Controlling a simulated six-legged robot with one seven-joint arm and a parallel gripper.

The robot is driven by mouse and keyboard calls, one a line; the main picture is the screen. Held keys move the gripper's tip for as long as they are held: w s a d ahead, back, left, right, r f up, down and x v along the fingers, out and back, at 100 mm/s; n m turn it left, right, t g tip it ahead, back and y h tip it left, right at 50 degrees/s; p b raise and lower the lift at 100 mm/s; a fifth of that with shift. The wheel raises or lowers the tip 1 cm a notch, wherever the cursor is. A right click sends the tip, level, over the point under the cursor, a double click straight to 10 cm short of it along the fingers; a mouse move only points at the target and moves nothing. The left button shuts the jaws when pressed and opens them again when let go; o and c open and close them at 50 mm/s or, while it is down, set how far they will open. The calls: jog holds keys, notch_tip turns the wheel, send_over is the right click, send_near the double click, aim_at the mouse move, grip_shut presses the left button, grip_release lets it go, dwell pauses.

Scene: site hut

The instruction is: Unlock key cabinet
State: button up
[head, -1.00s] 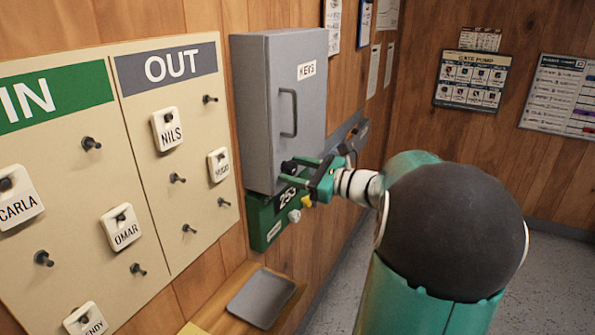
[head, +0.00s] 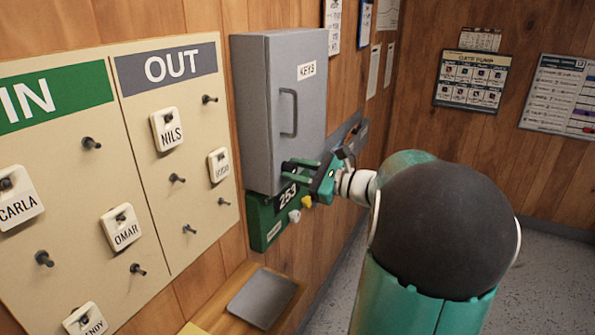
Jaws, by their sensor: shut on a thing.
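The key cabinet (head: 262,100) is a grey metal box on the wood-panelled wall, its door shut, with a "KEYS" label and a vertical bar handle (head: 288,112). My gripper (head: 298,168) is at the cabinet's lower front edge, below the handle. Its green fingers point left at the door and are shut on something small. The held thing and any lock there are hidden by the fingers, so I cannot tell whether a key is in a lock.
A green unit (head: 272,212) marked 253, with a white and a yellow knob, sits just below the cabinet. A shelf with a grey tray (head: 262,298) juts out lower down. The IN/OUT tag board (head: 150,220) is at left. Open floor (head: 340,290) shows beyond my arm.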

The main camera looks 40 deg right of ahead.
jog(key=n, duration=1.1)
jog(key=shift+r+n, duration=0.1)
jog(key=shift+n, duration=0.2)
jog(key=shift+r+n, duration=0.1)
jog(key=shift+n, duration=1.9)
jog(key=o, duration=1)
jog(key=shift+d, duration=0.1)
jog(key=v, duration=1.3)
jog(key=shift+s, duration=0.4)
